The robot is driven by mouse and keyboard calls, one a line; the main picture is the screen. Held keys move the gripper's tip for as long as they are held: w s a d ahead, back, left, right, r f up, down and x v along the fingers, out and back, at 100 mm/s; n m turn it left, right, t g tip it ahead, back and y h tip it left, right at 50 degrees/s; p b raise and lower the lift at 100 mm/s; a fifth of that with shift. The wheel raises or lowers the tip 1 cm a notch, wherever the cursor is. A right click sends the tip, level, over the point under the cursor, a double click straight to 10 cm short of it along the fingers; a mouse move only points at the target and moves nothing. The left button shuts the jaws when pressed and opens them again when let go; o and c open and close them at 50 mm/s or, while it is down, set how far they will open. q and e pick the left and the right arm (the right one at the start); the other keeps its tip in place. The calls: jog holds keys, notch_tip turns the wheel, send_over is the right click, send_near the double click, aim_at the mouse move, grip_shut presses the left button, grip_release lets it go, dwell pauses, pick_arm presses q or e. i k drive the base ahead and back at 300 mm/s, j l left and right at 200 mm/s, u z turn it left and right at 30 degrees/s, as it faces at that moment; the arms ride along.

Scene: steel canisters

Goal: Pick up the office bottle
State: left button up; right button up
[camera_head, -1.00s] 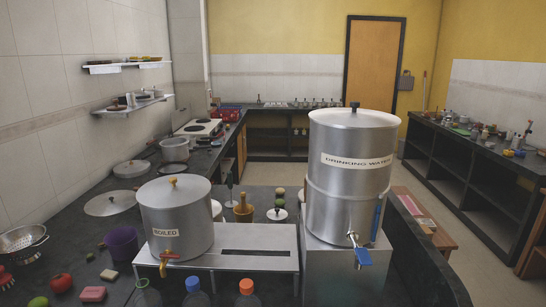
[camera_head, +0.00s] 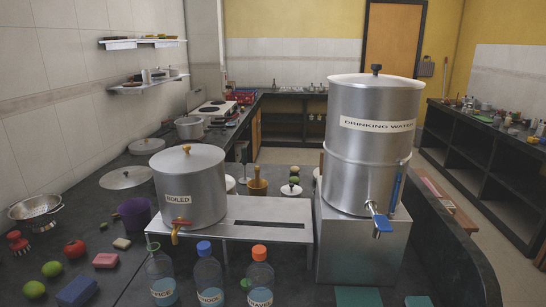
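Neither of my grippers is in view.
A large canister marked "DRINKING WATER" (camera_head: 372,150) stands at right, its blue-handled tap (camera_head: 380,222) projecting forward. The metal stand (camera_head: 265,232) is behind the bottles. A purple cup (camera_head: 134,214), a blue sponge (camera_head: 77,291) and fruit lie left.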

aim_at(159, 267)
jog(key=u, duration=0.8)
